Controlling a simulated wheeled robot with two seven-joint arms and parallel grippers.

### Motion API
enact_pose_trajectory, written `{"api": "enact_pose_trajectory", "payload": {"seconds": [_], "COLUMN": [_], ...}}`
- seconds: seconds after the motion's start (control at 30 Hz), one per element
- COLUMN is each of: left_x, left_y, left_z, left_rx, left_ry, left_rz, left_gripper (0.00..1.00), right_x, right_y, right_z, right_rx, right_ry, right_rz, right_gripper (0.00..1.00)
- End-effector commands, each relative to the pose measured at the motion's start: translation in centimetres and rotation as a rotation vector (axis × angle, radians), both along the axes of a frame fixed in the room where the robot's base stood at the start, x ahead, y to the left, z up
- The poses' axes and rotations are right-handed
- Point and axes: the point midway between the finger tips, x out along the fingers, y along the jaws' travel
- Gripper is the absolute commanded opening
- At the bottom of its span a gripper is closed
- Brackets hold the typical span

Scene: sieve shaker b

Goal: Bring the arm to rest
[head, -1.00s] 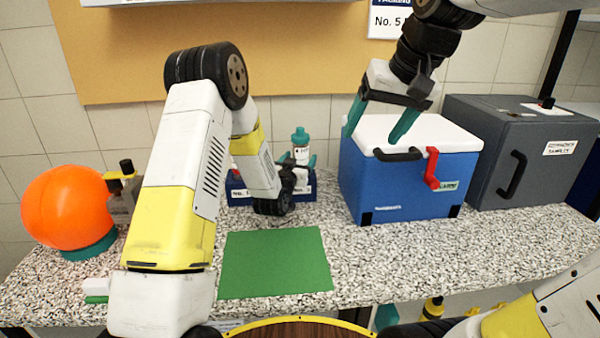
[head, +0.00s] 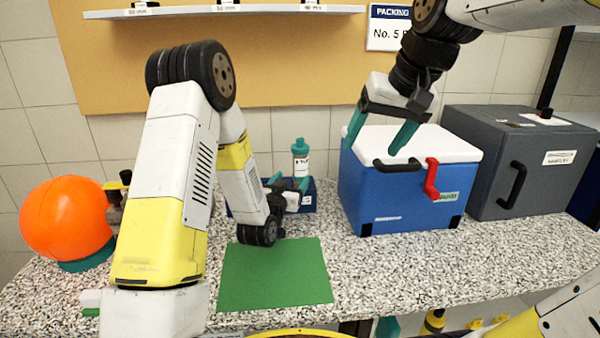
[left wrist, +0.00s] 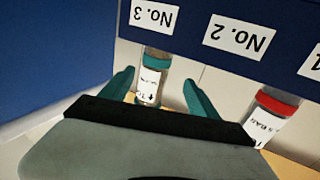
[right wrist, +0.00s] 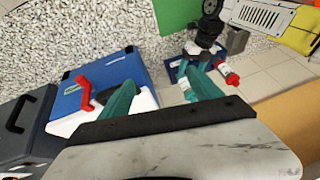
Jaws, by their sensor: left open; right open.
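My left gripper (head: 288,181) is open in front of the blue rack (head: 310,196) at the back of the bench. A bottle with a teal cap (head: 300,158) stands upright at the rack, just beyond the fingers. In the left wrist view the open fingers (left wrist: 160,92) lie either side of a labelled bottle (left wrist: 152,78), below the upside-down "No. 3" label; I see no finger contact.
A red-capped bottle (left wrist: 268,112) stands beside the other at the rack. The blue cooler (head: 400,195) has a red latch (head: 431,180). A grey box (head: 520,160) is at right, an orange ball (head: 66,218) at left. A green mat (head: 275,275) lies bare at front.

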Motion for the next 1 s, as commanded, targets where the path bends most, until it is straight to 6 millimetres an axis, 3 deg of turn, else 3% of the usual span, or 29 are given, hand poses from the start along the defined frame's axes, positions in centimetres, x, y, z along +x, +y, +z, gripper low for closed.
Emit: {"api": "enact_pose_trajectory", "payload": {"seconds": [0.27, 0.47, 0.77, 1.0], "left_x": [-0.5, -3.7, -12.7, -22.8], "left_y": [2.3, 4.8, 8.4, 10.5], "left_z": [5.1, 8.7, 12.8, 14.4], "left_rx": [0.037, 0.06, 0.066, 0.058], "left_ry": [0.154, 0.325, 0.585, 0.795], "left_rz": [0.022, 0.047, 0.081, 0.094], "left_gripper": [0.7, 0.7, 0.7, 0.7], "right_x": [-1.9, -3.7, -6.3, -8.3], "right_y": [-0.2, -0.3, -0.3, -0.3], "right_z": [-1.1, -2.2, -4.1, -5.9], "right_rx": [0.001, 0.0, -0.003, -0.006], "right_ry": [-0.018, -0.035, -0.063, -0.083], "right_rz": [-0.001, -0.001, -0.001, -0.002], "right_gripper": [0.74, 0.74, 0.74, 0.74]}}
